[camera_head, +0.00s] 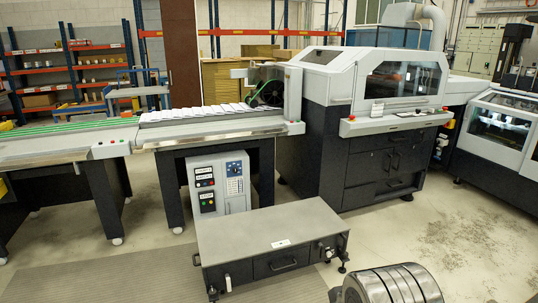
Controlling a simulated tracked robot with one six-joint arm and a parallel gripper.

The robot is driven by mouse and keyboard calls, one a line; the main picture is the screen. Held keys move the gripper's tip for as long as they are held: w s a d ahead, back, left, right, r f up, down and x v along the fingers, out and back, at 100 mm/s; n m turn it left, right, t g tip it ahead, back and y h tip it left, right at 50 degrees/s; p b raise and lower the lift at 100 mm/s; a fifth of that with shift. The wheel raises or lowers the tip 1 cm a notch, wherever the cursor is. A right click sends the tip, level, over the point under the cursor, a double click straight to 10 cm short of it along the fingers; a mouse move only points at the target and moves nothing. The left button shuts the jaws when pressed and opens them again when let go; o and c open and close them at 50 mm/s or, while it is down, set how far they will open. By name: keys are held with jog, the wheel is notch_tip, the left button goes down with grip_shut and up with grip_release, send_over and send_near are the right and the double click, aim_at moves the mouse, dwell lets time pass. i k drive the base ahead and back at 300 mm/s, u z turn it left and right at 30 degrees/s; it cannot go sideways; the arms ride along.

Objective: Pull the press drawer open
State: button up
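A low grey press unit (260,225) stands on the floor at the front centre. Its dark front holds a drawer (263,268) with a bar handle (284,265), and the drawer looks shut, flush with the front. The large grey and black machine behind it has a lower drawer panel (365,196) with a handle, below two doors (368,167) with upright handles; these also look shut. I cannot tell for certain which drawer is the press drawer.
A control box (218,183) with a keypad stands behind the low unit. A conveyor (65,143) runs along the left, with shelves (100,65) behind. Another machine (497,130) stands at the right.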

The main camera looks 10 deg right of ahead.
aim_at(369, 142)
jog(key=i, duration=0.6)
jog(key=z, duration=1.9)
jog(key=i, duration=2.35)
